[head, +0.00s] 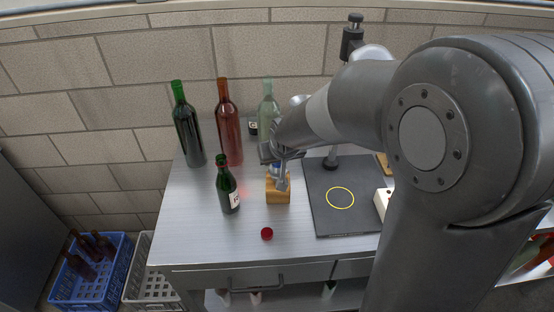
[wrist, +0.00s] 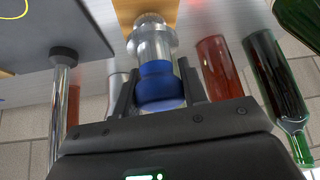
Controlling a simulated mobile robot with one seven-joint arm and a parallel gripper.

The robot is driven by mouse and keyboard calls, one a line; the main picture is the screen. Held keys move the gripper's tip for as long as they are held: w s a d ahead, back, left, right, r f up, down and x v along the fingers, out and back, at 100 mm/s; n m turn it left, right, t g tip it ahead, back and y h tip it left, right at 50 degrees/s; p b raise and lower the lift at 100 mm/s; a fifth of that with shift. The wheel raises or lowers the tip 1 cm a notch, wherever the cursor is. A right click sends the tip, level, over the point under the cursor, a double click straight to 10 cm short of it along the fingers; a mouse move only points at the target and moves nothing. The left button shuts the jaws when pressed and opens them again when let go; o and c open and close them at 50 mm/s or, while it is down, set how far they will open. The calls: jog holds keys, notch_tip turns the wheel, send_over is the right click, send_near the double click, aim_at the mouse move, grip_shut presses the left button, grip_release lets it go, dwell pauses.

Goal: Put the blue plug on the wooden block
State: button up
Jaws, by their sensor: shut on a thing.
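The blue plug (wrist: 160,85) has a blue body and a silver metal stem. My gripper (wrist: 156,78) is shut on its blue part, with one dark finger on each side. In the head view my gripper (head: 279,165) is over the wooden block (head: 278,193), and a bit of the blue plug (head: 276,170) shows under it. In the wrist view the metal end of the plug overlaps the wooden block (wrist: 122,12). Whether the plug touches the block cannot be told. The block stands on the metal table, partly hidden by the gripper.
A dark bottle (head: 188,130), a red bottle (head: 228,130) and a pale bottle (head: 267,110) stand behind. A small green bottle (head: 227,190) stands left of the block. A red cap (head: 267,234) lies in front. A dark mat (head: 330,222) with a yellow ring lies right.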

jog(key=shift+f, duration=0.25)
jog(key=shift+f, duration=0.15)
jog(key=o, duration=1)
jog(key=shift+o, duration=0.2)
